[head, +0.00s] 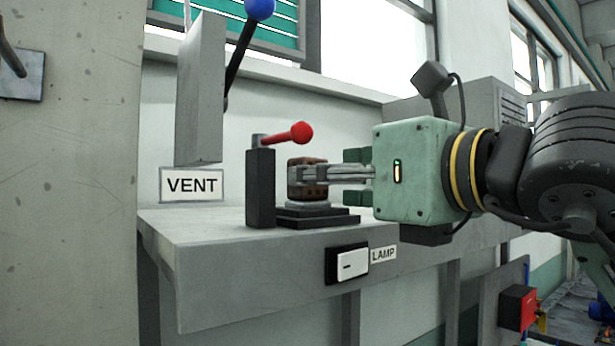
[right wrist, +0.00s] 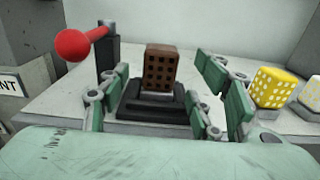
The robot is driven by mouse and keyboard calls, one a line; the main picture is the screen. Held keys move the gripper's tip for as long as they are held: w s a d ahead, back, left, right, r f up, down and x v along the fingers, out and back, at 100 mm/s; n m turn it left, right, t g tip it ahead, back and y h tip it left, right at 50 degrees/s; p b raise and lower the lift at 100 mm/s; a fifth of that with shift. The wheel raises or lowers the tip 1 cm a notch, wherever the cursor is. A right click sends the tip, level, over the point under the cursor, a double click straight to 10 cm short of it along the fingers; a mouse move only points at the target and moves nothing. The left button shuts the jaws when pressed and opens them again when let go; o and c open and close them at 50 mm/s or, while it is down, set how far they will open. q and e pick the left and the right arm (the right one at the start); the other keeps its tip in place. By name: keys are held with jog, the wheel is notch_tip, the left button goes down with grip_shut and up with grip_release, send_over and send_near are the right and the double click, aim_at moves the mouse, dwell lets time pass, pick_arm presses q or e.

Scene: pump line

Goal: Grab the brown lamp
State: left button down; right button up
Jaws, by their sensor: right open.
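The brown lamp (head: 308,194) is a small upright block with rows of dark square holes. It stands on a black stepped base (head: 318,219) on the grey bench. My right gripper (head: 303,174) reaches in from the right in the head view, and its fingers cross in front of the lamp and hide its middle. In the right wrist view the lamp (right wrist: 161,67) stands between the two spread green fingers, with gaps on both sides. The gripper is open. My left gripper is not in view.
A black post with a red-knobbed lever (head: 291,134) stands just left of the lamp. A grey panel (head: 201,90) and a blue-knobbed lever (head: 241,45) hang above left. A yellow dotted block (right wrist: 272,88) sits to the right. A switch (head: 347,263) labelled LAMP is on the bench front.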

jog(key=p+x, duration=0.2)
jog(key=x, duration=0.3)
jog(key=shift+w+a, duration=0.2)
jog(key=shift+w, duration=0.05)
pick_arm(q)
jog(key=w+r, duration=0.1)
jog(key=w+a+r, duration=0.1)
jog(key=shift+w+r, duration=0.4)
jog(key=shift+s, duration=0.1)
pick_arm(e)
jog(key=shift+c, duration=0.6)
jog(key=c, duration=1.1)
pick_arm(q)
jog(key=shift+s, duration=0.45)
pick_arm(e)
jog(key=shift+c, duration=0.4)
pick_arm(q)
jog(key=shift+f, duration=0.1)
pick_arm(e)
jog(key=shift+r, duration=0.1)
